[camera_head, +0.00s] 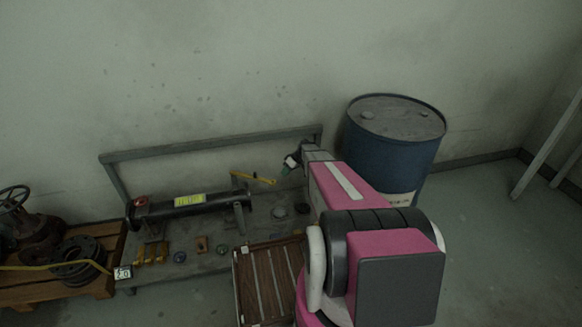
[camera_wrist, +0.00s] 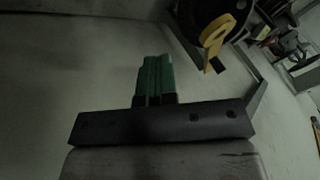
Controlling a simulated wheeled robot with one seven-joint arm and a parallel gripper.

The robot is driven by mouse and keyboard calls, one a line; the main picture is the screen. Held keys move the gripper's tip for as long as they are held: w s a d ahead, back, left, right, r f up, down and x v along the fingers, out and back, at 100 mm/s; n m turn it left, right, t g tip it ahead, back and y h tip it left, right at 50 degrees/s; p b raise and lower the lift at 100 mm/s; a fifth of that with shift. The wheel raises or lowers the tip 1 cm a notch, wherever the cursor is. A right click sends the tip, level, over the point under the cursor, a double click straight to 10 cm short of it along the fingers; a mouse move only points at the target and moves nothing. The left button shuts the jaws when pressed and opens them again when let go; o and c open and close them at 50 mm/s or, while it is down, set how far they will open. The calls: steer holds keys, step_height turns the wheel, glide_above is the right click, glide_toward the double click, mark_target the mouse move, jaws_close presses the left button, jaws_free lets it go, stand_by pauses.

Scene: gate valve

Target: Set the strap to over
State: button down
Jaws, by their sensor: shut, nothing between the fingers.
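A yellow strap-like piece (camera_head: 255,178) sticks out at the right end of a black pipe (camera_head: 165,208) with a yellow label. In the wrist view a bent yellow piece (camera_wrist: 213,44) shows against a dark round body at the upper right. A thin yellow band (camera_head: 50,267) also lies across the pallet at far left; I cannot tell which is the task's strap. My gripper (camera_head: 287,165) is just right of the yellow piece at the pipe, apart from it. Its green fingers (camera_wrist: 154,78) are together and empty.
The pipe rests on a grey bench (camera_head: 215,262) with a back rail (camera_head: 210,144) and several small parts. A blue drum (camera_head: 388,150) stands right of my arm. A slatted wooden crate (camera_head: 265,285) is in front. A pallet (camera_head: 60,290) with flanges is at left.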

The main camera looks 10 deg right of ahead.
steer(key=shift+s+a+f, duration=0.15)
steer(key=shift+s+a, duration=0.2)
steer(key=shift+a, duration=0.3)
steer(key=shift+s+a+f, duration=0.1)
steer(key=shift+s+a, duration=0.3)
steer(key=shift+a, duration=0.3)
steer(key=shift+s+a+f, duration=0.15)
steer(key=shift+s+a, duration=0.2)
steer(key=shift+a, duration=0.3)
steer(key=shift+s, duration=0.15)
